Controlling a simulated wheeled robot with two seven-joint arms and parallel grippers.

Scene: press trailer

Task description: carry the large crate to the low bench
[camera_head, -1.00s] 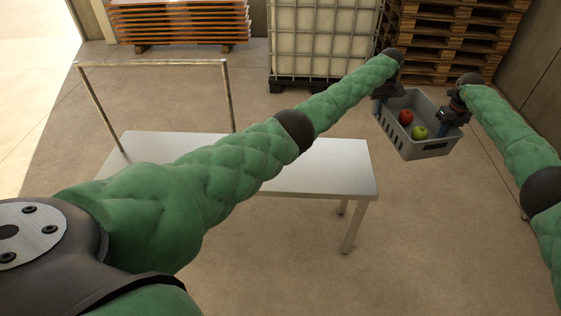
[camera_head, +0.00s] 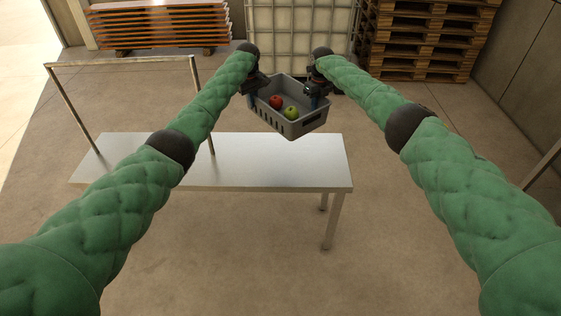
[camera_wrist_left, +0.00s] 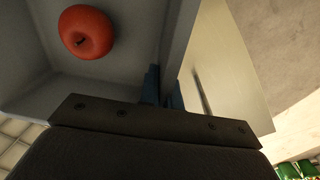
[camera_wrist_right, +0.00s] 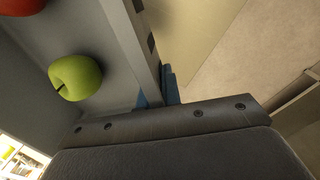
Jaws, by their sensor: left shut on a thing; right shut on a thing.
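The large grey crate (camera_head: 297,128) is held in the air between my two arms, over or just beyond the far edge of the low bench (camera_head: 240,172); its exact height is unclear. It holds a red apple (camera_head: 276,102) and a green apple (camera_head: 291,113). My left gripper (camera_head: 253,98) is shut on the crate's left wall; the left wrist view shows its blue fingers (camera_wrist_left: 163,88) around the rim. My right gripper (camera_head: 313,98) is shut on the opposite wall, with its blue fingers (camera_wrist_right: 157,90) at the rim in the right wrist view.
A metal frame rail (camera_head: 120,61) rises at the bench's left side. Behind stand a white caged tank (camera_head: 300,40), stacked wooden pallets (camera_head: 425,40) and an orange-edged stack (camera_head: 160,25). The bench's visible top is bare.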

